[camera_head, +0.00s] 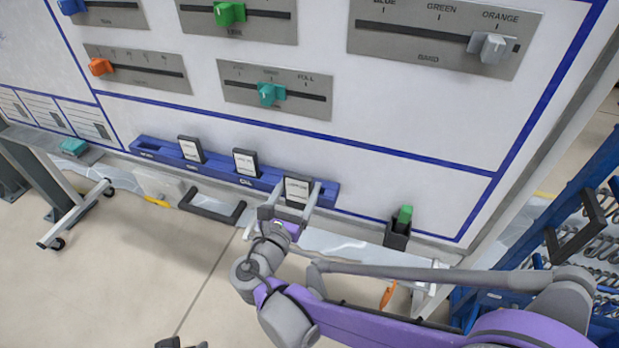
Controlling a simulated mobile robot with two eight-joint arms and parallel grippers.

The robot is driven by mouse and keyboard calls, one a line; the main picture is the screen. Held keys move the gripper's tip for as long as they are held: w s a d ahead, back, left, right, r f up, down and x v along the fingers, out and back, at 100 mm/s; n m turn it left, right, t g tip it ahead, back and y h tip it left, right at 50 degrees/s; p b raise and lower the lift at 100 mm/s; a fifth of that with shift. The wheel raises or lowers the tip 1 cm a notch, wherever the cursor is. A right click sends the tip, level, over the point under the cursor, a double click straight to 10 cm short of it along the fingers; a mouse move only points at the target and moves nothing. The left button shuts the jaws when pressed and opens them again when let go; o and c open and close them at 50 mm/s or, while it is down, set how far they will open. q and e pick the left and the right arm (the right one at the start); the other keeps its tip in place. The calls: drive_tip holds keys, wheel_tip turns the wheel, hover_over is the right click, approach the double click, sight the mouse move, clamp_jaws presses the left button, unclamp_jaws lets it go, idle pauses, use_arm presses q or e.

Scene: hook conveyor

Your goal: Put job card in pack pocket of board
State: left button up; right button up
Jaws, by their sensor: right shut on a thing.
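The white board (400,125) with blue lines fills the upper view. A blue pocket rail (222,171) runs along its lower part, with small labels that are hard to read. My right gripper (298,186) is at the rail's right end, shut on a white job card (297,190) with a dark edge. The card stands upright in front of or in the right-end pocket; I cannot tell how deep it sits, as the fingers hide its sides and lower part. Two similar cards stand in the rail, one at the left (190,150) and one in the middle (245,161). My left gripper is not clearly seen.
Sliders with coloured knobs sit above the rail, one with a grey knob (489,48). A dark holder (397,234) with a green item is to the right. A ledge (345,246) runs below. A blue rack (590,190) stands at far right.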

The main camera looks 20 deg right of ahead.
drive_tip(key=x, duration=0.7)
drive_tip(key=shift+f, duration=1.75)
drive_tip(key=shift+f+b, duration=0.25)
drive_tip(key=shift+b, duration=0.1)
drive_tip(key=o, duration=1.2)
drive_tip(key=shift+r, duration=0.2)
